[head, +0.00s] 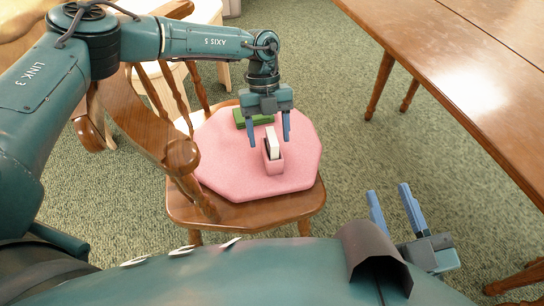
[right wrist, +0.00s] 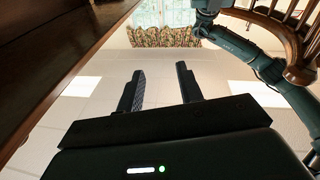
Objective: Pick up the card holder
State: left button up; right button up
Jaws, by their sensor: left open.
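I cannot tell whether the fingers touch anything. My right gripper (head: 390,195) is open and empty, low at the right in the head view. Its two fingers also show apart in the right wrist view (right wrist: 160,90).
A green object (head: 252,118) lies at the cushion's back edge, behind my left gripper. The chair's wooden backrest (head: 150,125) rises at the left of the seat. A wooden table (head: 470,65) stands at the right. Carpet is clear between chair and table.

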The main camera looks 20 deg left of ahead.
aim_at(275, 167)
pick_arm(q)
jog(key=b+x, duration=0.1)
jog(key=x, duration=0.3)
jog(key=shift+w+d+f+b, duration=0.15)
jog(key=shift+d+f+b, duration=0.05)
jog(key=shift+f+b, duration=0.15)
jog(key=shift+r, duration=0.15)
jog(key=c, duration=1.1)
